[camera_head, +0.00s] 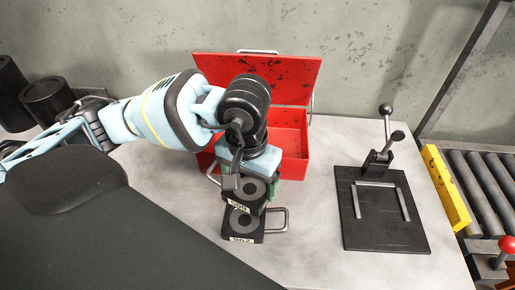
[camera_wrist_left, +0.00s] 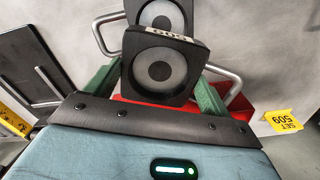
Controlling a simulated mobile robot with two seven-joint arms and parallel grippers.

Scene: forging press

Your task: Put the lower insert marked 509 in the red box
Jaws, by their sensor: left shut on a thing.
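My left gripper (camera_head: 255,180) is shut on a dark block insert (camera_head: 251,188) with a grey round face and a label reading 509. In the left wrist view the insert (camera_wrist_left: 160,73) sits between the green fingers (camera_wrist_left: 155,90), with a metal handle at its side. In the head view it overlaps a second, similar insert (camera_head: 243,224), whose label is hard to read; I cannot tell if they touch. The second insert also shows in the wrist view (camera_wrist_left: 165,14). The red box (camera_head: 295,160), lid open, stands just behind the gripper, partly hidden by it. My right gripper is out of view.
A black plate (camera_head: 380,232) with metal strips and a ball-ended lever (camera_head: 387,135) lies to the right. Beyond it are a yellow guard (camera_head: 444,188) and rollers. A yellow SET 509 tag (camera_wrist_left: 284,121) shows in the wrist view. Dark cylinders (camera_head: 46,100) stand at the left.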

